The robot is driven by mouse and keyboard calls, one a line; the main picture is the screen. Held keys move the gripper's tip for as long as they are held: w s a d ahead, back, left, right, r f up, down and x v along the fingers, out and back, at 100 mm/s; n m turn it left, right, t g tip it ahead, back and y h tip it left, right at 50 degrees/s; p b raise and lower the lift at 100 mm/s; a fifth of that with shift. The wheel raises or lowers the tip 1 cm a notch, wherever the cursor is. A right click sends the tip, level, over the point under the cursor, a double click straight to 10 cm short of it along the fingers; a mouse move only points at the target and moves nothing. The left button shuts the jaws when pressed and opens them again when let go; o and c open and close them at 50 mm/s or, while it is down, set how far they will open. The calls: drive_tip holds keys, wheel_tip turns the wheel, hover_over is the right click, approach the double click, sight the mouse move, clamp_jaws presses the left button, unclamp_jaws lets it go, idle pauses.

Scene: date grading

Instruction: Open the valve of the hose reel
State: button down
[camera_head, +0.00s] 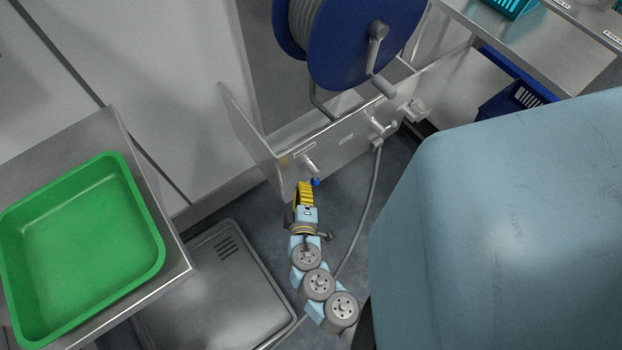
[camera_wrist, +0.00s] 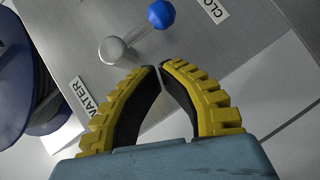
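The blue hose reel (camera_head: 360,45) is at the top of the head view, above a metal panel (camera_head: 345,145). The valve has a grey hub (camera_wrist: 115,50) and a lever ending in a blue ball knob (camera_wrist: 161,14). In the wrist view the lever points from the hub toward a label reading "CLO", cut off by the frame. In the head view the knob (camera_head: 316,182) shows just beyond my gripper (camera_head: 305,184). My gripper's yellow fingers (camera_wrist: 160,67) have their tips almost together, with nothing between them. The tips are short of the lever and appear apart from it.
A "WATER" label (camera_wrist: 83,96) is on the panel. A hose (camera_head: 365,205) hangs from a fitting (camera_head: 378,128) right of the valve. A green tray (camera_head: 85,235) lies on a steel table at left. A metal floor tray (camera_head: 215,295) is below. Blue crates (camera_head: 515,98) stand at right.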

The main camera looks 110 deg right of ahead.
drive_tip(key=shift+s+d+f+b, duration=0.15)
drive_tip(key=shift+s+d+f, duration=0.1)
drive_tip(key=shift+s, duration=0.25)
drive_tip(key=shift+s+d+f+b, duration=0.2)
drive_tip(key=shift+s+f, duration=0.1)
drive_tip(key=shift+s, duration=0.2)
drive_tip(key=shift+s+d+f+b, duration=0.1)
drive_tip(key=shift+s+d+f, duration=0.15)
drive_tip(key=shift+s, duration=0.25)
